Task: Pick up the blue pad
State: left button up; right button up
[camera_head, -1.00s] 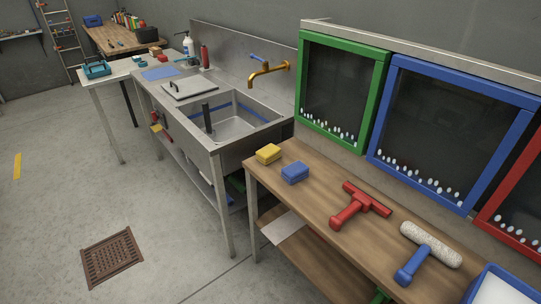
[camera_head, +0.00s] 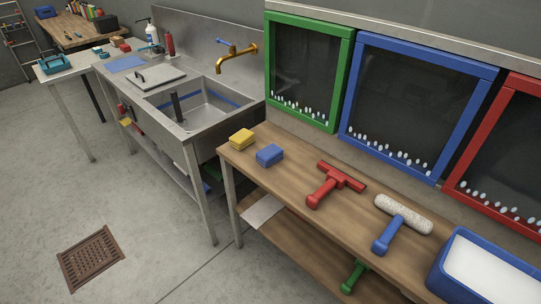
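A blue pad (camera_head: 270,155), a small thick block, lies on the wooden bench (camera_head: 290,192) near its left end. A yellow pad (camera_head: 242,139) lies just behind and to the left of it, with a small gap between them. A flat blue sheet (camera_head: 126,64) also lies on the metal counter left of the sink. Neither of my grippers shows in the head view.
On the bench, a red squeegee (camera_head: 332,184), a blue-handled roller (camera_head: 401,222) and a blue tray (camera_head: 486,273) with white contents lie to the right. Green, blue and red frames (camera_head: 416,105) hang behind. The sink (camera_head: 200,105) stands left. The floor in front is open.

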aim_at(269, 154)
jog(key=z, duration=1.9)
jog(key=u, duration=1.75)
jog(key=i+j+z, duration=0.1)
jog(key=z, duration=0.35)
jog(key=j+z, duration=0.2)
jog(key=z, duration=0.25)
jog(key=i+j+z, duration=0.2)
jog(key=j, duration=0.35)
jog(key=j+z, duration=0.25)
jog(key=j, duration=0.25)
